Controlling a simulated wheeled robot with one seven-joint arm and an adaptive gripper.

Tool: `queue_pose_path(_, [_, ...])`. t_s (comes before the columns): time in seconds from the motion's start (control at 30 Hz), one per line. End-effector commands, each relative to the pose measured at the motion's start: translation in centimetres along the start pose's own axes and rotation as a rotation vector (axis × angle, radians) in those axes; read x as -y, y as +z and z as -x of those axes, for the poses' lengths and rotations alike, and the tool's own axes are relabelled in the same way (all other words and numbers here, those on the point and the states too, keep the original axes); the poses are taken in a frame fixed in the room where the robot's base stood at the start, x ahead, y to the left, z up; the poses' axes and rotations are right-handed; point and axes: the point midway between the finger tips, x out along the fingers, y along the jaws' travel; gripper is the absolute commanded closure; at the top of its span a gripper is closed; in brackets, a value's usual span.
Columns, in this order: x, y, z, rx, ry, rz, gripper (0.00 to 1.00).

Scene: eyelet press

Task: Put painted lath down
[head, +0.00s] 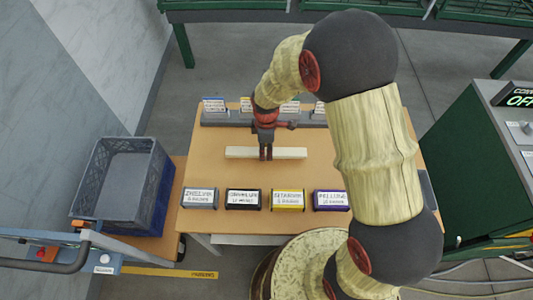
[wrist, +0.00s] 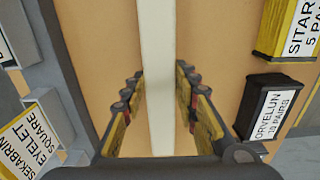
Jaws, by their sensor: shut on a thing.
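The painted lath (head: 290,153), a long white strip, lies level and crosswise over the middle of the wooden table (head: 215,172) in the head view. My gripper (head: 266,156) points down and is shut on it near its middle. In the wrist view the lath (wrist: 157,70) runs between the two fingers (wrist: 158,108) from top to bottom. The fingertip contact is not clear there. I cannot tell whether the lath touches the tabletop or hangs slightly above it.
Several labelled boxes stand along the table's near edge, including a yellow one (head: 288,200) and a black one (head: 243,199). Labelled grey holders (head: 215,117) line the far edge. A grey-blue crate (head: 112,190) stands at left, a green machine (head: 475,170) at right. Bare tabletop surrounds the lath.

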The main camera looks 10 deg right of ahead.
Motion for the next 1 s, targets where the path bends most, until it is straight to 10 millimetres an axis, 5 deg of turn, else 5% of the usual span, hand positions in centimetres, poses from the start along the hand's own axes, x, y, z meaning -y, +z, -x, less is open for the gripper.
queue_pose_path(0.1, [0.2, 0.1, -2.2, 0.002, -0.004, -0.001, 0.99])
queue_pose_path(0.5, [0.1, 0.1, -2.5, 0.001, -0.003, 0.000, 0.99])
queue_pose_path(0.53, [0.1, 0.1, -2.6, 0.001, -0.003, 0.000, 0.70])
queue_pose_path(0.83, [0.1, 0.1, -2.5, 0.001, -0.003, 0.000, 0.53])
queue_pose_path(1.0, [0.1, 0.1, -2.5, 0.001, -0.003, 0.000, 0.52])
